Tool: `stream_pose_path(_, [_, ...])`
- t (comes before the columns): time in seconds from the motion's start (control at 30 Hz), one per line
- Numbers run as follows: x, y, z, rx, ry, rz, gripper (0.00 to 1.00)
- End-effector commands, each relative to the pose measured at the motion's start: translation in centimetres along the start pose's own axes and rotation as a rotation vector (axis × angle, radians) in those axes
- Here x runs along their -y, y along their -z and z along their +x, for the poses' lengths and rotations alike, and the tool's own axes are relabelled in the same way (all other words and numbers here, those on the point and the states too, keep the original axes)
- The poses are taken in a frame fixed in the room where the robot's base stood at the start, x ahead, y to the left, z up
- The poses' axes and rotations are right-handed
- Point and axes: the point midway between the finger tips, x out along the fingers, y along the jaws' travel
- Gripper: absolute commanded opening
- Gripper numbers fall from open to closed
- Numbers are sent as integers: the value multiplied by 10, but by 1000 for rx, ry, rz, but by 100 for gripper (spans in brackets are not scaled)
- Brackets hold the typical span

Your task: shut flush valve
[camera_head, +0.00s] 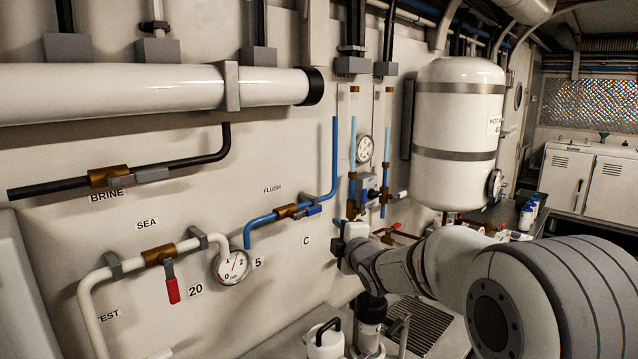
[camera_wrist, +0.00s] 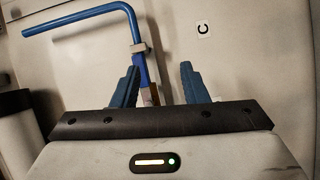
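The flush valve has a brass body (camera_head: 287,211) on a blue pipe (camera_head: 334,155) below the FLUSH label (camera_head: 272,188). Its blue lever (camera_head: 312,211) lies roughly along the pipe, pointing right. In the wrist view the blue pipe (camera_wrist: 75,22) bends at the top, and a blue part, probably the lever (camera_wrist: 141,68), runs down behind my left finger. My gripper (camera_wrist: 160,75) is open, with its two blue fingers apart and nothing visibly held. In the head view my gripper (camera_head: 342,240) is right of and below the lever; its fingertips are hard to make out.
A brine valve (camera_head: 108,176) sits upper left, and a red-handled valve (camera_head: 172,288) and pressure gauge (camera_head: 232,267) lie lower left. Blue vertical pipes (camera_head: 386,150) and a white tank (camera_head: 455,125) stand to the right. Bare wall surrounds the C label (camera_head: 306,240).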

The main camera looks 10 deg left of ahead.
Motion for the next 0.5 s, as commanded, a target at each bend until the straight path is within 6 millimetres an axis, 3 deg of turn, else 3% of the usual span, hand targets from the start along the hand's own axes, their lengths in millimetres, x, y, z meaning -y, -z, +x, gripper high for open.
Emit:
stream_pose_path(0.03, [-16,12,7,-32,-28,-39,40])
stream_pose_path(0.1, [-24,22,13,-63,-61,-80,40])
stream_pose_path(0.27, [-30,30,24,-86,-89,-114,40])
stream_pose_path(0.5, [-33,32,58,-85,-88,-115,40])
